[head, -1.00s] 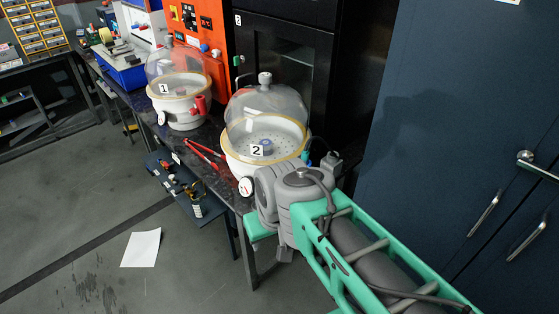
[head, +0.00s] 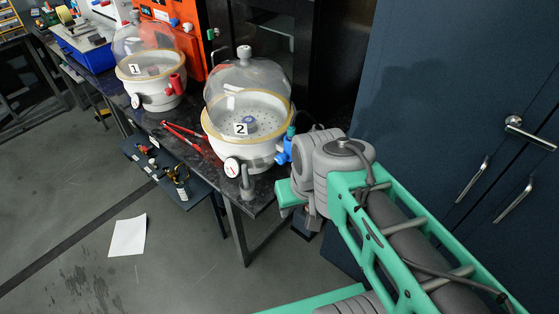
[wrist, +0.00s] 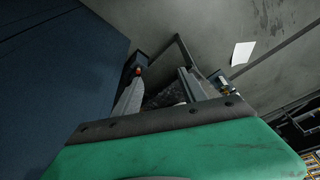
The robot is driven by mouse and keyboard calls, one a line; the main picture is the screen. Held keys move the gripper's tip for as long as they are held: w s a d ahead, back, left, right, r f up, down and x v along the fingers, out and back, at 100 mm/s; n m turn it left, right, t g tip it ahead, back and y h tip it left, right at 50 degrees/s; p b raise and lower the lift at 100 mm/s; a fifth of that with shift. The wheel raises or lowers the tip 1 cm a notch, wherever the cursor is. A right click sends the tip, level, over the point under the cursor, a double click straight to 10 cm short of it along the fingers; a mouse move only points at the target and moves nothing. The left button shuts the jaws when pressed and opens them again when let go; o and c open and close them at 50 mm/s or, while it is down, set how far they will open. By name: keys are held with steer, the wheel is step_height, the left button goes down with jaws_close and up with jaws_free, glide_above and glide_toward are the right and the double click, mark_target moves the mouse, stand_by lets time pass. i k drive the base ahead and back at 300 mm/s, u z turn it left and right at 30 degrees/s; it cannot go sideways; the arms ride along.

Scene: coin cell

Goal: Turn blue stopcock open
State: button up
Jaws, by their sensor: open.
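The blue stopcock (head: 284,152) sits on the right side of the white base of the clear-domed vessel labelled 2 (head: 247,120). A teal-tipped stem rises beside it. My arm's grey joint is just right of the stopcock in the head view, with a small gap showing. My gripper (wrist: 160,75) is open in the wrist view, with two grey fingers apart and nothing clearly held between them. Its fingers are mostly hidden in the head view, where its green body is below and right of the stopcock. The stopcock cannot be made out in the wrist view.
Vessel 1 (head: 150,65) with a red stopcock (head: 175,84) stands farther left on the dark bench. Red-handled tongs (head: 184,135) lie in front. A grey upright fitting (head: 247,182) stands near vessel 2's gauge. Blue cabinets (head: 450,110) flank my arm on the right.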

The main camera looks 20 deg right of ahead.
mark_target(281, 158)
steer(key=k, duration=0.5)
steer(key=u, duration=2.15)
steer(key=i, duration=1.4)
steer(key=z, duration=2.25)
